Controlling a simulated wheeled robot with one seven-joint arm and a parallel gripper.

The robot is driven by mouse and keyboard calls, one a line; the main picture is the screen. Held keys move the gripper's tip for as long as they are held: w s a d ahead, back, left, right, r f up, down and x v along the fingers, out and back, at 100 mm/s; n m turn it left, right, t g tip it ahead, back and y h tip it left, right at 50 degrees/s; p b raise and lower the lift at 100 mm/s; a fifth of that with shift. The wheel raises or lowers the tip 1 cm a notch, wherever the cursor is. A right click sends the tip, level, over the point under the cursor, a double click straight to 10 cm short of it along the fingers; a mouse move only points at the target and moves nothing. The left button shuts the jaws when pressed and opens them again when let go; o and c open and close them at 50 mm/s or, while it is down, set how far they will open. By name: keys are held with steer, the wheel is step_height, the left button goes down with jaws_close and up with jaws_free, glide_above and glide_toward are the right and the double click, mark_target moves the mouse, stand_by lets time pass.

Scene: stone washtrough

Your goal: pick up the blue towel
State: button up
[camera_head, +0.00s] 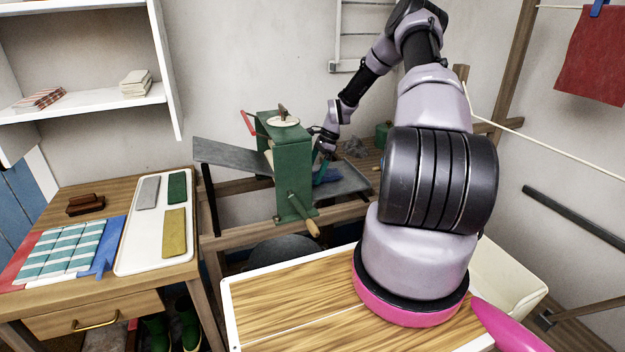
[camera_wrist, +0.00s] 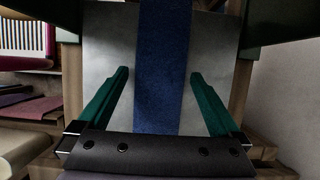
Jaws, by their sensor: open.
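The blue towel (camera_wrist: 163,75) shows in the wrist view as a dark blue strip on a flat grey metal tray (camera_wrist: 110,50). In the head view a small blue part of it (camera_head: 328,176) shows on the tray (camera_head: 352,181) at the right side of a green wringer (camera_head: 290,160). My gripper (camera_wrist: 158,74) is open, with one green finger on each side of the strip. The fingers look apart from the towel; their height above it is hard to tell. In the head view my gripper (camera_head: 321,163) is small and partly hidden beside the wringer.
The wringer has a wooden-handled crank (camera_head: 303,215) and a grey board (camera_head: 232,157) on its left. A table at left holds a white tray (camera_head: 125,262) with folded cloths, striped towels (camera_head: 60,250) and a blue cloth (camera_head: 108,255). A red cloth (camera_head: 592,60) hangs upper right.

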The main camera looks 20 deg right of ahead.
steer(key=shift+a+f, duration=0.15)
steer(key=shift+f, duration=0.1)
jaws_close()
steer(key=shift+r, duration=0.15)
